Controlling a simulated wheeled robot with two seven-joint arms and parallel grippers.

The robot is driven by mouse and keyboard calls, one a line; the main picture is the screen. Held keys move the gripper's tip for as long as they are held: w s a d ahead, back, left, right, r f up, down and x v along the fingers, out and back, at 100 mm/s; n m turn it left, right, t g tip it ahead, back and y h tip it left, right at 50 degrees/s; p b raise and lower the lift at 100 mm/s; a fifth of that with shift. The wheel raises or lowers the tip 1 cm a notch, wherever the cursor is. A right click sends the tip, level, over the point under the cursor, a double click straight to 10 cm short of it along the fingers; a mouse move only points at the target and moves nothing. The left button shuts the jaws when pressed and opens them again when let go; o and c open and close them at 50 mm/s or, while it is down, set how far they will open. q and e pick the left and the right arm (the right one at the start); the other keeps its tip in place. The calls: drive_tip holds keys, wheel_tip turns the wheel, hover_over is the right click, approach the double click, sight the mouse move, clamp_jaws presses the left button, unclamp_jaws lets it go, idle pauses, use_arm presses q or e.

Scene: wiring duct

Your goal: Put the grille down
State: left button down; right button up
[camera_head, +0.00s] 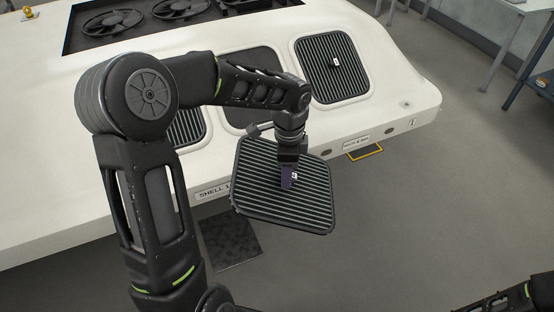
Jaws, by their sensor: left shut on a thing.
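A dark square grille (265,200) with light slats and rounded corners hangs from my left gripper (289,178). The gripper is shut on the small tab at the middle of the grille. The grille is in front of the white shell's front edge, over the floor, and looks tilted. My right gripper is not in view; only a bit of that arm shows at the lower right corner.
The white shell (50,180) spans the view. A second grille (332,68) sits on its right, and another (186,128) is partly hidden behind my arm. Between them is a plain dark recess (252,62). Fans (112,20) show at the top. A dark mat (230,240) lies on the floor below.

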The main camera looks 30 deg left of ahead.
sight(313, 207)
use_arm(q)
drive_tip(key=d+f+n, duration=0.2)
drive_tip(key=f+n, duration=0.1)
drive_tip(key=f, duration=0.1)
drive_tip(key=w+d+f+n, duration=0.1)
drive_tip(key=d+f+n, duration=0.1)
drive_tip(key=f+n, duration=0.1)
drive_tip(key=d+f+n, duration=0.3)
drive_tip(key=f+n, duration=0.1)
drive_tip(key=n, duration=0.1)
drive_tip(key=shift+w+d+f, duration=0.1)
drive_tip(key=shift+w+f, duration=0.25)
drive_tip(key=shift+d+f+n, duration=0.35)
drive_tip(key=shift+f+n, duration=0.1)
drive_tip(key=shift+n, duration=0.15)
